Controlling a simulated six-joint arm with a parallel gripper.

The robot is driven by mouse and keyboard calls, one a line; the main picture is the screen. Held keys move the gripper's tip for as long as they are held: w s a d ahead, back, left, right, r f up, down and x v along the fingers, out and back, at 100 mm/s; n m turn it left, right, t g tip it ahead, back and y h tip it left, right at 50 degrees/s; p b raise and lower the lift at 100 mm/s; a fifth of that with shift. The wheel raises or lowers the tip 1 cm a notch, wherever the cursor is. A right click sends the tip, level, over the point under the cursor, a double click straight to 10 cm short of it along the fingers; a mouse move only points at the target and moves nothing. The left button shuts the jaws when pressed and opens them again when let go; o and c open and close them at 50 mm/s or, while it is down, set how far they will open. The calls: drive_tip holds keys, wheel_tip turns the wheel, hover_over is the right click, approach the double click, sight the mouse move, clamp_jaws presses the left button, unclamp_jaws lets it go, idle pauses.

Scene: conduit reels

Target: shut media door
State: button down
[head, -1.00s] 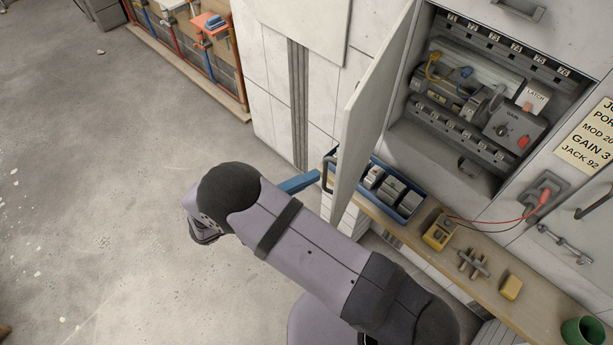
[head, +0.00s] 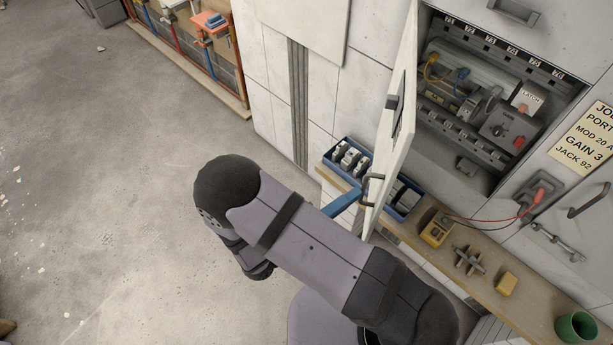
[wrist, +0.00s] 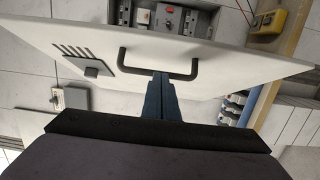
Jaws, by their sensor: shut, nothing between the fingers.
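The media door (head: 397,140) is a white panel hinged at the cabinet opening, standing well open. It also shows in the wrist view (wrist: 220,68), with a louvred plate and a dark bar handle (wrist: 122,58) on its outer face. The handle is at the door's lower part in the head view (head: 370,190). My gripper (head: 361,192) is shut and empty, its blue fingers at the door's outer face by the handle. In the wrist view my fingertips (wrist: 161,74) reach the handle's span; whether they touch the door is unclear.
The cabinet opening holds rack modules, a gain unit (head: 501,130) and a latch tag (head: 526,98). A wooden shelf (head: 485,285) below carries a blue bin (head: 343,165) of parts, a yellow meter (head: 437,229) and a green cup (head: 577,328).

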drive_tip(key=shift+s+d, duration=0.2)
drive_tip(key=shift+d, duration=0.25)
drive_tip(key=shift+r, duration=0.1)
wheel_tip(320, 180, up, 10)
drive_tip(key=b, duration=0.2)
idle(0.6)
